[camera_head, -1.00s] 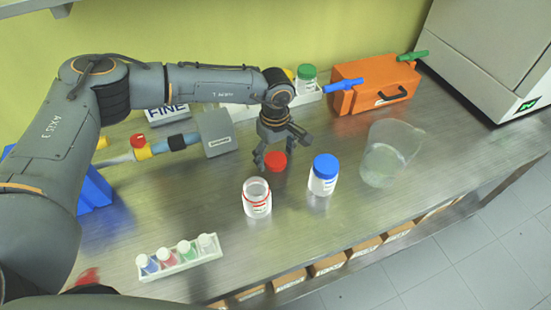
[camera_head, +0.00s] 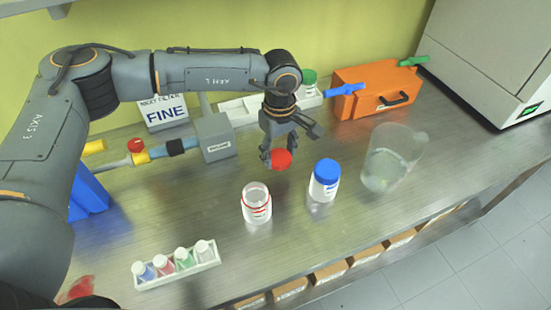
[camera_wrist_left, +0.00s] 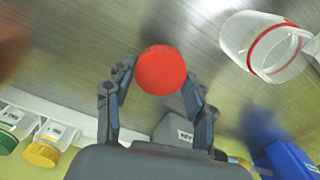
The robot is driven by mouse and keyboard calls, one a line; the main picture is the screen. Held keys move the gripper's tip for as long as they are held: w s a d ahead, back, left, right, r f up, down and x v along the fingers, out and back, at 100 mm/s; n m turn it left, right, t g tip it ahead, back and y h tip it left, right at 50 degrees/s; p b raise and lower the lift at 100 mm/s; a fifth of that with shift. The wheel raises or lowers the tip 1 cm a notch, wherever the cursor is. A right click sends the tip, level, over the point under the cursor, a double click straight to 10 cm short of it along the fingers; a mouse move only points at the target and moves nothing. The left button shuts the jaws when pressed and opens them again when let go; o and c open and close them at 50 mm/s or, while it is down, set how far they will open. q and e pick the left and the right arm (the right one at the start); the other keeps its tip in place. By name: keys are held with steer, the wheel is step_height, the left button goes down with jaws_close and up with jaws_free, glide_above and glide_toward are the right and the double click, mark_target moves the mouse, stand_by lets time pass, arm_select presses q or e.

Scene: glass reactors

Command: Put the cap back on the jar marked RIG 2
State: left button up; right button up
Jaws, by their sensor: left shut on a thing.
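The red cap (camera_head: 281,159) is held between the fingertips of my left gripper (camera_head: 277,157), above the bench and behind the open jar. In the left wrist view the cap (camera_wrist_left: 161,70) sits between the two fingers. The open clear jar (camera_head: 256,206) with a red ring at its neck stands upright on the bench, in front and a little left of the cap. The jar (camera_wrist_left: 268,48) also shows at the upper right of the wrist view. Its label is too small to read. My right gripper is not in view.
A blue-capped jar (camera_head: 324,183) stands just right of the open jar, with a glass beaker (camera_head: 391,160) beyond it. A vial rack (camera_head: 178,270) is at the front left. An orange case (camera_head: 374,91) and a grey block (camera_head: 214,140) stand behind.

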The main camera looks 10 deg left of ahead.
arm_select(q)
steer(key=s+d+r+b, duration=0.4)
steer(key=s+d+r, duration=0.3)
steer(key=s, duration=0.2)
steer(key=shift+s+d+r, duration=0.15)
steer(key=shift+d+r, duration=0.1)
